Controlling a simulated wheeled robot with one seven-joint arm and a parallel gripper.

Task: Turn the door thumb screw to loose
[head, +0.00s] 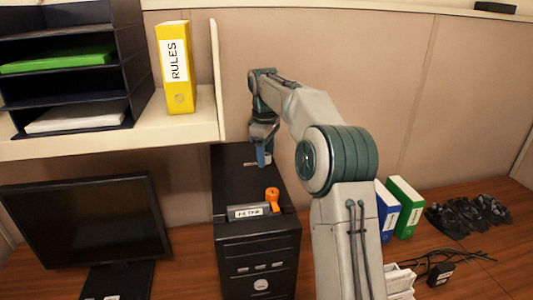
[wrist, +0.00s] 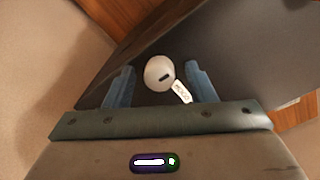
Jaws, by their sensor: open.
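The thumb screw (wrist: 157,70) is a pale round knob with a dark mark on its face, seen in the wrist view. A small white tag (wrist: 182,92) with lettering too small to read surely lies beside it. My gripper (wrist: 160,70) is open, with one blue finger on each side of the knob and a gap at both sides. In the head view, my gripper (head: 263,158) points down over the rear top of a black computer tower (head: 258,255). The knob itself is not clear in that view. I cannot tell how far the fingertips reach down around it.
An orange lever (head: 272,197) and a white label (head: 246,212) sit on the tower's front top. A monitor (head: 85,220) stands left. A shelf (head: 140,140) with a yellow binder (head: 177,68) is above left. Blue and green binders (head: 404,205) and cables are right.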

